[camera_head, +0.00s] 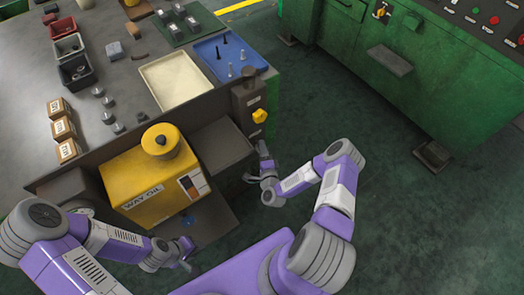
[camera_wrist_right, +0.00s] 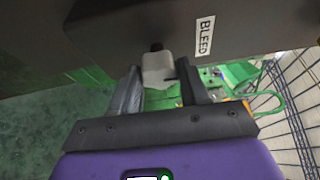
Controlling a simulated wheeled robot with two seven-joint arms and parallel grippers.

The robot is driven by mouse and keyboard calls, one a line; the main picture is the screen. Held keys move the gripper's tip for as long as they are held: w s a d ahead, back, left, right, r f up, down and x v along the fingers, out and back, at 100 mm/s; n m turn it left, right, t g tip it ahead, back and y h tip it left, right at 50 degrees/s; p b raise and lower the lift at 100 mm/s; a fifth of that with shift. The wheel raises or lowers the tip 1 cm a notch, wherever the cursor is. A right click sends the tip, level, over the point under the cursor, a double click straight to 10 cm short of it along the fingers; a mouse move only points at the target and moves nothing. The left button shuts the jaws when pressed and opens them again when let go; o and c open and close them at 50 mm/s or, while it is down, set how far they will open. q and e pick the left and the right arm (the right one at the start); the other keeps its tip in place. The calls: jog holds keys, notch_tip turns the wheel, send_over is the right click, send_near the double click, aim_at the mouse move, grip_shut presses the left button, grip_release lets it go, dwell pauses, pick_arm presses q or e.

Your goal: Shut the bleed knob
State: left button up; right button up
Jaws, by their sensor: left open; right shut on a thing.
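The bleed knob (camera_wrist_right: 158,70) is a small pale grey knob on a dark stem under a dark housing, beside a white BLEED label (camera_wrist_right: 204,36) in the right wrist view. My right gripper (camera_wrist_right: 160,82) is shut on the knob, one finger on each side. In the head view my right gripper (camera_head: 261,160) is beside the lower part of the dark column at the bench's right end; I cannot make out the knob there. My left gripper (camera_head: 186,254) is open and empty, low in front of the yellow way oil unit.
The yellow way oil unit (camera_head: 139,188) stands at the bench's front edge. A yellow knob (camera_head: 259,116) is on the dark column (camera_head: 246,101). The bench holds a blue tray (camera_head: 222,43), a cream tray (camera_head: 175,77) and boxes. A green machine (camera_head: 400,80) stands right; open floor (camera_head: 400,220) lies between.

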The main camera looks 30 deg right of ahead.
jog(key=shift+n, duration=0.3)
dwell(0.4)
jog(key=o, duration=1.1)
jog(key=shift+c, duration=0.2)
jog(key=v, duration=0.7)
jog(key=shift+s+p, duration=0.3)
jog(key=shift+p, duration=0.15)
jog(key=shift+a+f, duration=0.1)
